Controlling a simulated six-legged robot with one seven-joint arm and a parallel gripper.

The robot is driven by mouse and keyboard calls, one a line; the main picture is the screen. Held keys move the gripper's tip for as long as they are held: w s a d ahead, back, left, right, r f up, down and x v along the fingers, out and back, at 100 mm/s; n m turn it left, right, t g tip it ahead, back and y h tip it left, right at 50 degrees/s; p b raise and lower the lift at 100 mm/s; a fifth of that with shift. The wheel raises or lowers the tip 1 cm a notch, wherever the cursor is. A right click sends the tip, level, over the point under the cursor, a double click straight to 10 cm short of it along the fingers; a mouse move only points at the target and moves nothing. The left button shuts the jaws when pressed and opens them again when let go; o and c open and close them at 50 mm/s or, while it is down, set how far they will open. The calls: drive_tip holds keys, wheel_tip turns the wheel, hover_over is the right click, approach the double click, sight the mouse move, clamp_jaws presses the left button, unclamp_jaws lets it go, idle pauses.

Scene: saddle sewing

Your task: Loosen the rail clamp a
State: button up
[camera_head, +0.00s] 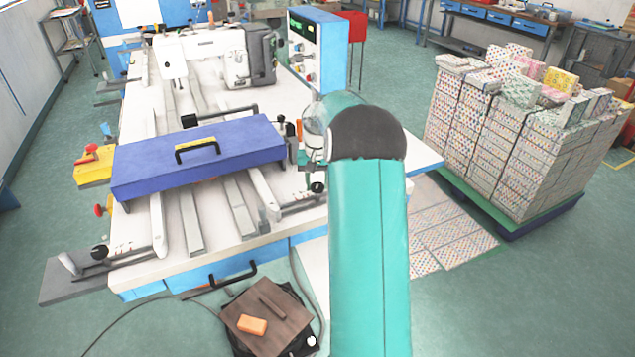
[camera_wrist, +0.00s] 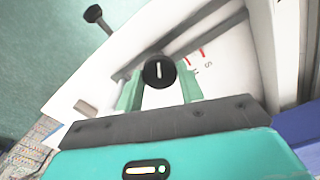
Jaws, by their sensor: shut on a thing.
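In the wrist view my gripper (camera_wrist: 159,84) has its two pale green fingers on either side of a round black knob (camera_wrist: 159,71) with a white line on top. The fingers are shut on this knob, which I take to be the rail clamp a. Red marks and small letters show on the white surface just right of it. In the head view my gripper (camera_head: 312,168) is at the right side of the white machine table, partly hidden by my own arm. A black ball (camera_head: 317,187) shows just below it; I cannot tell whether it is the same knob.
A blue cover with a yellow-and-black handle (camera_head: 205,155) lies across the rails left of my gripper. A sewing head (camera_head: 215,58) and a blue control box (camera_head: 318,45) stand behind. A black-knobbed lever (camera_wrist: 95,14) and a grey peg (camera_wrist: 86,108) are near the gripped knob.

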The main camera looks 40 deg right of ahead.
drive_tip(key=n, duration=0.4)
drive_tip(key=shift+n, duration=0.3)
drive_tip(key=shift+a+n, duration=0.1)
drive_tip(key=shift+n, duration=2.2)
drive_tip(key=o, duration=1)
